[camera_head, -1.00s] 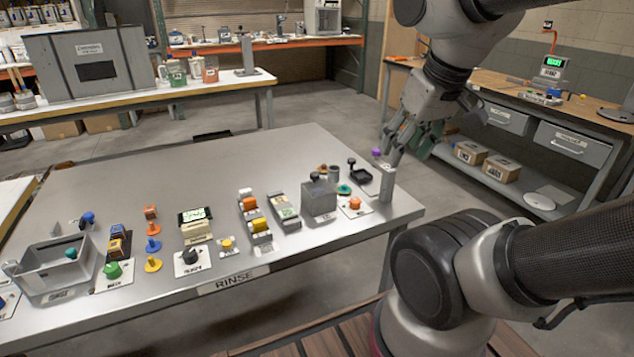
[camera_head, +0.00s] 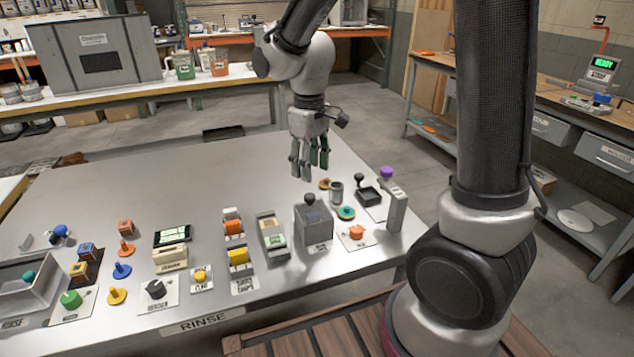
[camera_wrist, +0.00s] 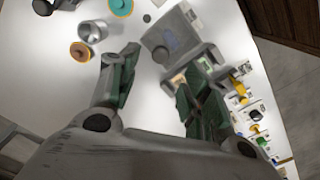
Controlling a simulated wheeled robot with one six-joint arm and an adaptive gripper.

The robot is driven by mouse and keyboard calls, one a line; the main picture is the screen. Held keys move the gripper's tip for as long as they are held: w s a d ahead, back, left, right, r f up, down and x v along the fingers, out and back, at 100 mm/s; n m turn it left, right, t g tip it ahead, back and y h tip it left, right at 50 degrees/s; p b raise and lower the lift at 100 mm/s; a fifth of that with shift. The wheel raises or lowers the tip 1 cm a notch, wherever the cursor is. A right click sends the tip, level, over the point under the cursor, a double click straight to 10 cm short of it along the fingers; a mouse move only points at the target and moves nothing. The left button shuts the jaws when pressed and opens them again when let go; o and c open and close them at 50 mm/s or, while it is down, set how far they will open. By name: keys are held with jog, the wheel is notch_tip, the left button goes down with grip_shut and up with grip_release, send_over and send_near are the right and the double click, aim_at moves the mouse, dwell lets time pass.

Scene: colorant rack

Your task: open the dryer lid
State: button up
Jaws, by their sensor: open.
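The dryer seems to be the grey box (camera_head: 314,225) near the right of the steel table; its label is too small to read. A dark knob (camera_head: 309,199) stands on its flat top, and the lid looks closed. The box also shows in the wrist view (camera_wrist: 172,36), just beyond the fingers and partly hidden by the right one. My gripper (camera_head: 309,172) is open and empty, pointing down above and behind the box, apart from it. In the wrist view its green-padded fingers (camera_wrist: 157,75) are spread.
Left stands a grey-green unit (camera_head: 271,236). The table's back middle is clear.

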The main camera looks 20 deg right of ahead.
aim_at(310, 195)
jog(key=shift+a+f, duration=0.1)
jog(key=shift+f, duration=0.25)
notch_tip(310, 195, down, 7)
jog(key=shift+f, duration=0.1)
jog(key=shift+c, duration=0.5)
grip_shut()
